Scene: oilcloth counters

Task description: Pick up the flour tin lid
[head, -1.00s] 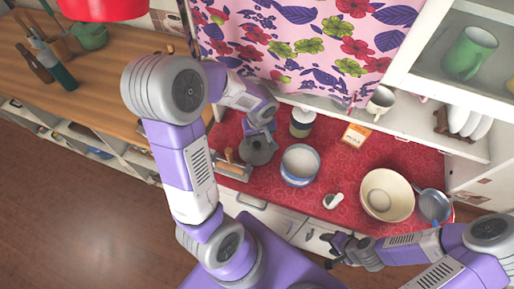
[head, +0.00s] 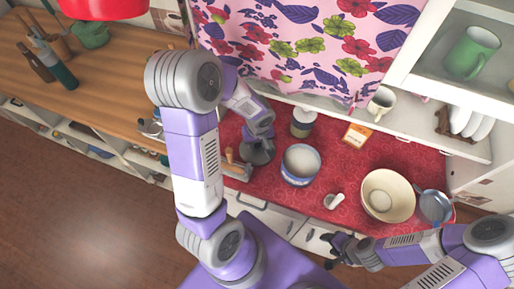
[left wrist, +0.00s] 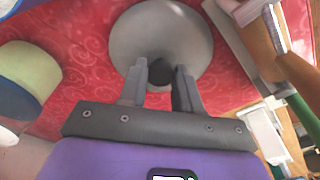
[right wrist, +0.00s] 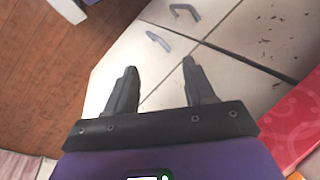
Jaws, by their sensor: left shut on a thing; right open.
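The flour tin lid (head: 254,157), a grey disc with a dark knob, is over the red cloth left of the blue-and-white tin (head: 300,178). The lid also shows in the left wrist view (left wrist: 135,42). The tin has no lid on and holds something white. My left gripper (left wrist: 163,78) is shut on the lid's dark knob, and its fingers hide part of it. I cannot tell whether the lid touches the cloth. My right gripper (right wrist: 158,82) is open and empty, in front of the white cabinet fronts.
A green-and-cream canister (head: 302,124) stands behind the tin. A cream bowl (head: 388,196) and a blue pan (head: 435,206) are at the right. A small white scoop-like piece (head: 333,201) and an orange box (head: 357,135) lie between. A utensil tray (head: 236,170) borders the lid's left.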

